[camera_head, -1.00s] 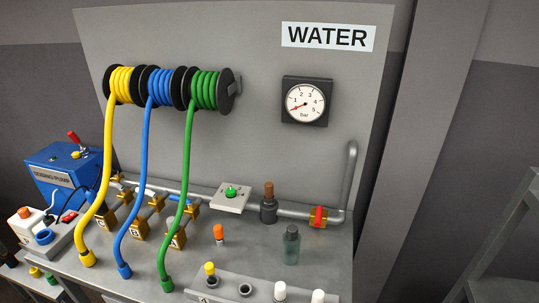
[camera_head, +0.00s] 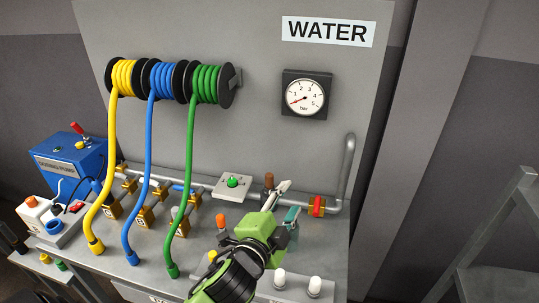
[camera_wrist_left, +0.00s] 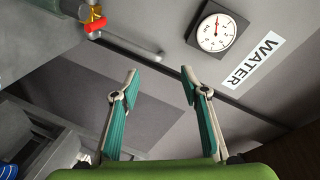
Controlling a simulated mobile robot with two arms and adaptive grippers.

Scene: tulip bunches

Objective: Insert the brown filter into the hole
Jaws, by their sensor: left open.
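The brown filter (camera_head: 268,179) stands upright at the pipe on the bench, right of the green-button box. Only its brown top shows clearly; its dark grey housing is mostly hidden behind my left gripper (camera_head: 290,199). That gripper is open and empty, its fingers pointing up and right in front of the filter housing. In the left wrist view the open fingers (camera_wrist_left: 159,75) have only wall between them, and the filter does not show. I cannot make out the hole; my arm covers part of the front rack. My right gripper is not in view.
A red valve (camera_head: 317,206) sits on the pipe right of the gripper and shows in the wrist view (camera_wrist_left: 94,22). An orange-topped peg (camera_head: 221,221) stands left of my arm. Two white caps (camera_head: 297,281) stand at the front. Yellow, blue and green hoses (camera_head: 186,160) hang left.

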